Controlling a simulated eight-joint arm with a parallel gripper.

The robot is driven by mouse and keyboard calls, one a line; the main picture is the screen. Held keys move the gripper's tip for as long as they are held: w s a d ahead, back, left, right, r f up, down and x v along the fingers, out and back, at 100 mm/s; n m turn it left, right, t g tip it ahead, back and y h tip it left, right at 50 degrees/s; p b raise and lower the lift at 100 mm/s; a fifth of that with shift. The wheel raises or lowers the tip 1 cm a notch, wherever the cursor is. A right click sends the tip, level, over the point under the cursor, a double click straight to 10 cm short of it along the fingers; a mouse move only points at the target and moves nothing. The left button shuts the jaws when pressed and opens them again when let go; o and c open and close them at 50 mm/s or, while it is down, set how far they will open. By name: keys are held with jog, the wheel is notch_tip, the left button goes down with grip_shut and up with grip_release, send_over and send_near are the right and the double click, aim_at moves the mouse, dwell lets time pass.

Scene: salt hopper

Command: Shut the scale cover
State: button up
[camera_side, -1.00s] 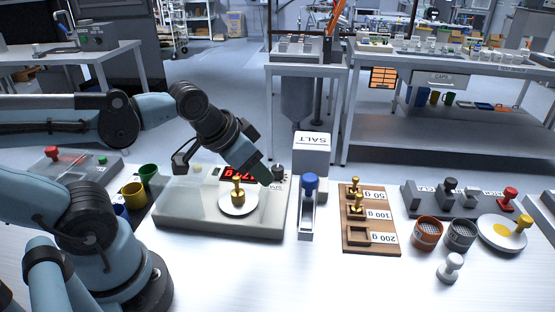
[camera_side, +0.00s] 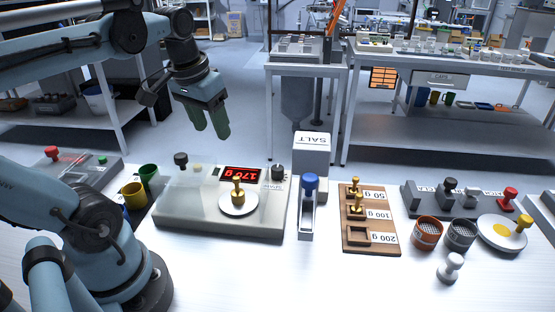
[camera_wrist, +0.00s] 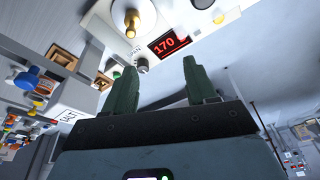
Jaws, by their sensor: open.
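The scale (camera_side: 225,222) is a pale grey box on the white table, with a brass weight (camera_side: 238,190) on its round white pan (camera_side: 239,209). Its red display (camera_side: 242,175) reads 170 g and also shows in the wrist view (camera_wrist: 168,44). A black knob (camera_side: 181,160) stands on the scale's left part. A dark dial (camera_side: 278,172) is at its back right. I cannot make out the cover's outline clearly; the pan looks uncovered. My gripper (camera_side: 209,133) is open and empty, raised above and behind the scale. Its two green fingers (camera_wrist: 160,67) are apart in the wrist view.
Right of the scale stand a blue-topped holder (camera_side: 308,205), the salt hopper (camera_side: 312,152) and a wooden weight board (camera_side: 368,236). Green and yellow cups (camera_side: 133,193) are close on its left.

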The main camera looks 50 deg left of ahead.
aim_at(180, 156)
jog(key=s+a+r+n+g+h, duration=0.1)
jog(key=s+a+r+n+g, duration=0.2)
jog(key=s+a+r, duration=0.25)
jog(key=f, duration=0.7)
jog(key=d+f, duration=0.1)
jog(key=f, duration=0.3)
jog(key=shift+s+f, duration=0.2)
jog(key=shift+f, duration=0.15)
jog(key=shift+c, duration=0.5)
grip_shut()
